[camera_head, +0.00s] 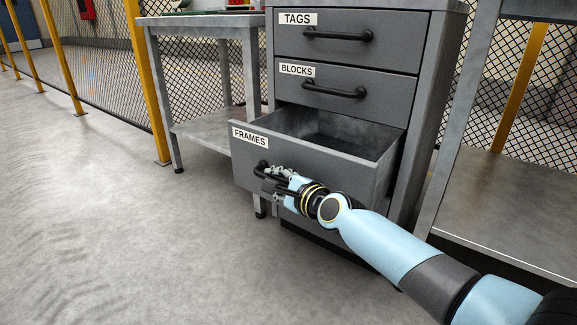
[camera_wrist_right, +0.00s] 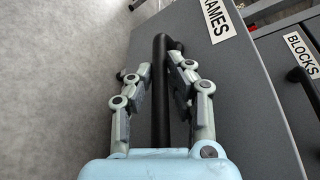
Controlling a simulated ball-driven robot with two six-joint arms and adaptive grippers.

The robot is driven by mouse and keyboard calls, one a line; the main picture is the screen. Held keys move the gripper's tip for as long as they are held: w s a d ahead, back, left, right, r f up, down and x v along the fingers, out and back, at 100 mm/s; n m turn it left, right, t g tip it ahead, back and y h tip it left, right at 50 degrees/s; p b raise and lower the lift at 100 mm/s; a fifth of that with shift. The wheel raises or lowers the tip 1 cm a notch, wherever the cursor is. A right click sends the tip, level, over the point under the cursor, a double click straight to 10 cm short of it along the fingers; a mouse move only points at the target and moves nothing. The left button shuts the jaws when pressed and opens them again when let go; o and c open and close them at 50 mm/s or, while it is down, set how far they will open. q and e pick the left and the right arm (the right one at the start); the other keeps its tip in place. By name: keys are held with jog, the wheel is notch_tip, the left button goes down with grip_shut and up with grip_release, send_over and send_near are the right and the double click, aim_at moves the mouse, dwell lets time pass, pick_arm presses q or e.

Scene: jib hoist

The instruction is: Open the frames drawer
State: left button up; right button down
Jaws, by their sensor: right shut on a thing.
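The frames drawer (camera_head: 300,158) is the lowest of three labelled drawers in a grey cabinet. It is pulled well out, and its inside looks empty where I can see it. Its black bar handle (camera_wrist_right: 161,95) runs between the fingers in the right wrist view. My right gripper (camera_head: 271,178) is shut on this handle at the drawer front. The FRAMES label also shows in the right wrist view (camera_wrist_right: 220,20). My left gripper is not in either view.
The tags drawer (camera_head: 345,50) and blocks drawer (camera_head: 385,100) above are closed. A metal table (camera_head: 205,21) stands left of the cabinet and another metal bench (camera_head: 500,215) right. Open concrete floor (camera_head: 110,220) lies to the left, with a mesh fence behind.

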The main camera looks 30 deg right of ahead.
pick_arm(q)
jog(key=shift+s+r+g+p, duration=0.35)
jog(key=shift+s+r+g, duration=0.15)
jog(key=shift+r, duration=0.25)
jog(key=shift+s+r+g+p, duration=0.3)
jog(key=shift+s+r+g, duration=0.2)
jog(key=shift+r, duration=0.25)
pick_arm(e)
jog(key=s+a, duration=0.3)
jog(key=a, duration=0.5)
jog(key=shift+s+a, duration=0.25)
jog(key=shift+s, duration=0.05)
jog(key=c, duration=1.6)
grip_release()
jog(key=shift+o, duration=0.2)
jog(key=v, duration=1.2)
